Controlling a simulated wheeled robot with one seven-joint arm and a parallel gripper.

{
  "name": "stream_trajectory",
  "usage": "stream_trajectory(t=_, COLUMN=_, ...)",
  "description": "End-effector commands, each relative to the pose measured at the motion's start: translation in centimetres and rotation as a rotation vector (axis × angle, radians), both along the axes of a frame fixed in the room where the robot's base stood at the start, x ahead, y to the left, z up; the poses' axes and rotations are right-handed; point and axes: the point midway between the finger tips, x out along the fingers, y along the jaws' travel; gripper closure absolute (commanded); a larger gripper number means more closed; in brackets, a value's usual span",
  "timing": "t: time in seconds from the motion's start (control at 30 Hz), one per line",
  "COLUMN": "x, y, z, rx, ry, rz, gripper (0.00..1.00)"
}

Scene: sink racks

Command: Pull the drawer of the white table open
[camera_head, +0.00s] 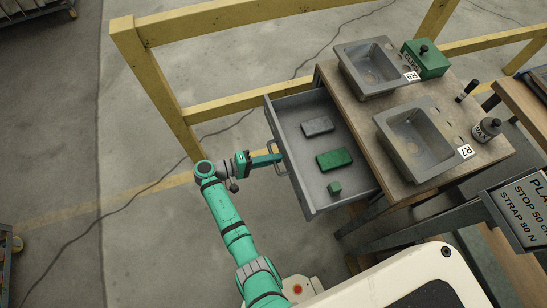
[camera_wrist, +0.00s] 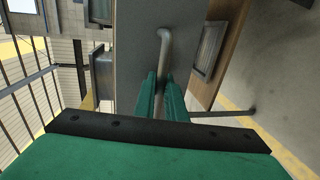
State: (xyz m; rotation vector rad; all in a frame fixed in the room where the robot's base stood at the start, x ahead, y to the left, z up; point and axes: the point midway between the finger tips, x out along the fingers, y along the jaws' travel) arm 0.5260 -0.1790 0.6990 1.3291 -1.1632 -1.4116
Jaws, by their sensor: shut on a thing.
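The grey drawer (camera_head: 303,185) of the wood-topped table (camera_head: 352,110) stands pulled out toward the left, its inside open to view. The table top looks brown here, not white. A metal bar handle (camera_head: 270,143) is on the drawer's front. My gripper (camera_head: 277,157) is shut on this handle. In the wrist view the green fingers (camera_wrist: 163,85) close around the handle bar (camera_wrist: 165,42), in front of the grey drawer front (camera_wrist: 135,45).
Inside the drawer lie a grey block (camera_head: 317,126), a flat green block (camera_head: 333,159) and a small green cube (camera_head: 334,188). Two grey basins (camera_head: 381,110) (camera_head: 437,171) sit on the table. A yellow rail (camera_head: 235,100) runs behind the drawer. Open floor lies left.

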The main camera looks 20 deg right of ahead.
Motion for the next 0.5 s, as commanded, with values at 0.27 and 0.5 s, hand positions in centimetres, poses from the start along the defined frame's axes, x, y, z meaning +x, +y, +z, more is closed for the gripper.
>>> stream_trajectory(t=0.27, x=-0.24, y=-0.1, z=-0.12, rx=0.0, ry=0.003, rz=-0.005, gripper=0.82)
stream_trajectory(t=0.5, x=-0.05, y=0.3, z=0.0, rx=0.0, ry=0.001, rz=-0.001, gripper=0.82)
